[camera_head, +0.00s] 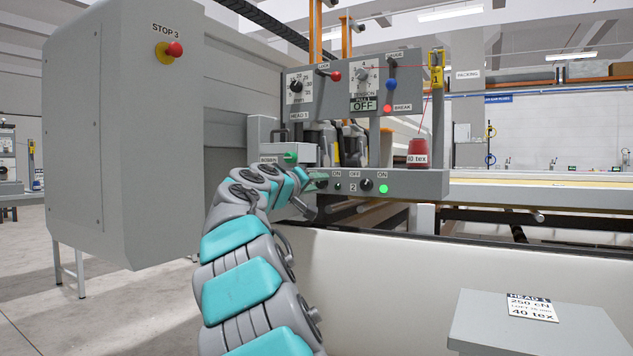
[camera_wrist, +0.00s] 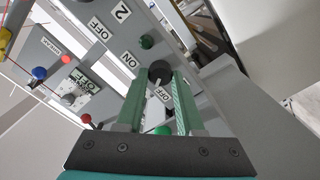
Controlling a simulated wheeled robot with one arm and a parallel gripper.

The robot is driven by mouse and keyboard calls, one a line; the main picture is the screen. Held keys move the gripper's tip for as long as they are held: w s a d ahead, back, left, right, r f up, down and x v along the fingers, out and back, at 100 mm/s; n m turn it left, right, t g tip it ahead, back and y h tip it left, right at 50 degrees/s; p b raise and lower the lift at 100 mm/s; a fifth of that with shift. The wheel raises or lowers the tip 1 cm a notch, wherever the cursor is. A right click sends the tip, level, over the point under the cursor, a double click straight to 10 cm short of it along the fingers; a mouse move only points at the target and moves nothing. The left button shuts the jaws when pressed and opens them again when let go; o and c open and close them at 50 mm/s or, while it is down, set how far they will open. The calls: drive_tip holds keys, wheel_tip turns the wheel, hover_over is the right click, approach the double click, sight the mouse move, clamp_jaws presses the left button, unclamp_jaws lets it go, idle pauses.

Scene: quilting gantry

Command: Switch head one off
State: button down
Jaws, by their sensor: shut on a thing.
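My gripper (camera_head: 310,180) is at the left end of the grey switch strip (camera_head: 420,184). In the wrist view its green fingers (camera_wrist: 160,78) are closed around a round black knob (camera_wrist: 160,71). An OFF label shows between the fingers and an ON label (camera_wrist: 130,60) beside them. The lamp by this knob (camera_head: 337,186) is dark green and looks unlit; it also shows in the wrist view (camera_wrist: 147,41). In the head view my gripper largely hides the gripped knob. To its right are switch 2's knob (camera_head: 366,184) and a bright green lit lamp (camera_head: 383,189).
Above stands a grey panel (camera_head: 340,90) with dials, a red-tipped lever, a blue knob (camera_head: 390,85) and a red BREAK lamp (camera_head: 388,109). A red thread cone (camera_head: 419,153) stands on the strip. A red stop button (camera_head: 175,49) is on the left cabinet. A HEAD 1 card (camera_head: 532,308) lies in front.

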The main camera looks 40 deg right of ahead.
idle(0.3)
drive_tip(key=c, duration=0.5)
unclamp_jaws()
drive_tip(key=shift+c, duration=0.2)
drive_tip(key=shift+a, duration=0.1)
drive_tip(key=b+v, duration=0.1)
drive_tip(key=v, duration=0.6)
drive_tip(key=shift+a, duration=0.3)
drive_tip(key=shift+s, duration=0.1)
